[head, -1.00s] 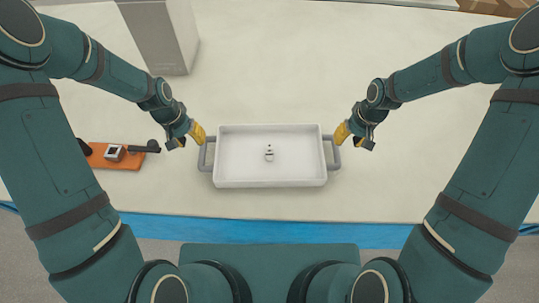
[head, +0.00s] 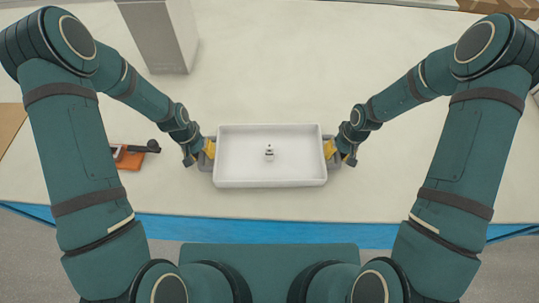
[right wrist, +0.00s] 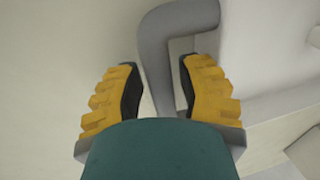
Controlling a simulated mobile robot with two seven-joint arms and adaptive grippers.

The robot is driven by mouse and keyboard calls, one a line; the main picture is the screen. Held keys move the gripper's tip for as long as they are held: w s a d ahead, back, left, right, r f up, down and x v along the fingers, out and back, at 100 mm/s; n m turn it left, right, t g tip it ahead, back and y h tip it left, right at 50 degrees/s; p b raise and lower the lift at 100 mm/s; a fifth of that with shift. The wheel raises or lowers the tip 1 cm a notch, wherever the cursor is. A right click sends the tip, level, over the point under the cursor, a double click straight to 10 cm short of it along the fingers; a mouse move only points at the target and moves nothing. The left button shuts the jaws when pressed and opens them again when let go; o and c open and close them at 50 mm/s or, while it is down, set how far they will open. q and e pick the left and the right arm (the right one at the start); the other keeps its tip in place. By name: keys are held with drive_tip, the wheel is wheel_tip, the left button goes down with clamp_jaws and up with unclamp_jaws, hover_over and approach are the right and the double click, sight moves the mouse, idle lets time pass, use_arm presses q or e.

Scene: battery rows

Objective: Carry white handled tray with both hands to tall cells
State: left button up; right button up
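The white tray (head: 240,172) lies on the table in front of me, with a grey handle at each short end. A small metallic item (head: 269,154) sits in its middle. My left gripper (head: 207,150) is at the left handle (head: 206,164); whether its fingers are open or shut is hard to see. My right gripper (head: 332,150) is at the right handle (head: 333,164). In the right wrist view, its yellow fingers (right wrist: 160,92) are open on both sides of the grey handle (right wrist: 156,62), with a gap on each side. No tall cells can be made out.
A grey box-shaped block (head: 160,40) stands at the back left. An orange board (head: 130,160) with a dark-handled tool (head: 145,148) lies left of the tray, partly behind my left arm. The table behind and right of the tray is clear.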

use_arm(q)
clamp_jaws()
use_arm(e)
clamp_jaws()
use_arm(q)
drive_tip(key=shift+r, duration=0.15)
use_arm(e)
drive_tip(key=shift+r, duration=0.15)
